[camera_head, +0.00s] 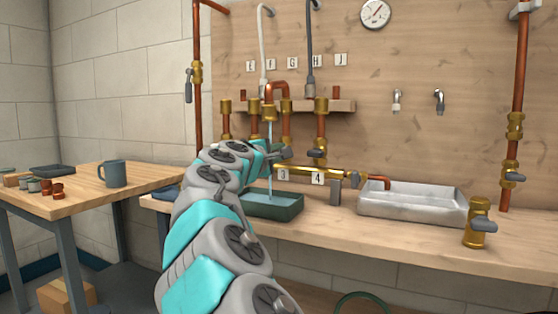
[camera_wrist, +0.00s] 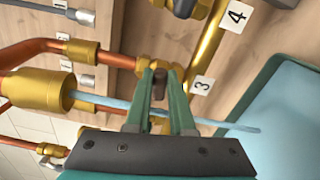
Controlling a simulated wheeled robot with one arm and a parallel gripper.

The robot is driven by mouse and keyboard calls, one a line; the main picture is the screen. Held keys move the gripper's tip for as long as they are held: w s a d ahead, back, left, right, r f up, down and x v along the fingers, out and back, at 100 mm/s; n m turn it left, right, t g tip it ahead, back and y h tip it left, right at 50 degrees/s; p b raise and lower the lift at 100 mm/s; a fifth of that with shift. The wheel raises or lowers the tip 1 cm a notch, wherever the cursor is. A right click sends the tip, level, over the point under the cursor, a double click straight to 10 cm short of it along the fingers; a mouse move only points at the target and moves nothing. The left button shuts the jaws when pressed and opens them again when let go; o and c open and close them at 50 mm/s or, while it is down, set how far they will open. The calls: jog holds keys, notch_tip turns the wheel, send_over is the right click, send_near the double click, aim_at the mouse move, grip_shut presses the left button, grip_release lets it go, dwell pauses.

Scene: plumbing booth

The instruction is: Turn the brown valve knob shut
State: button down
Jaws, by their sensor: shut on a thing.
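The brown valve knob (camera_wrist: 159,86) sits between the two green fingers of my gripper (camera_wrist: 162,78) in the wrist view. The fingers are shut on it from both sides. The knob is on a brass valve fitting (camera_wrist: 150,66) joined to a copper pipe. In the head view my gripper (camera_head: 284,153) is at the brass pipework, and I cannot make out the knob there. Water (camera_wrist: 105,102) streams from a brass spout (camera_wrist: 40,90) into a teal basin (camera_wrist: 252,88), which holds water. The stream (camera_head: 270,135) and basin (camera_head: 290,212) also show in the head view.
A brass manifold (camera_head: 300,171) with tags 3 and 4 runs just right of my gripper. A metal sink tray (camera_head: 410,203) and a brass valve (camera_head: 478,230) stand farther right on the bench. A side table (camera_head: 95,198) with a mug (camera_head: 115,173) is at left.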

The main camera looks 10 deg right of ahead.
jog(key=shift+f+m+b, duration=0.15)
jog(key=shift+m+b, duration=0.45)
jog(key=shift+m, duration=0.3)
jog(key=c, duration=0.8)
grip_release()
jog(key=shift+w+d, duration=0.15)
jog(key=v, duration=0.7)
jog(key=shift+s+a, duration=0.25)
jog(key=shift+s, duration=0.05)
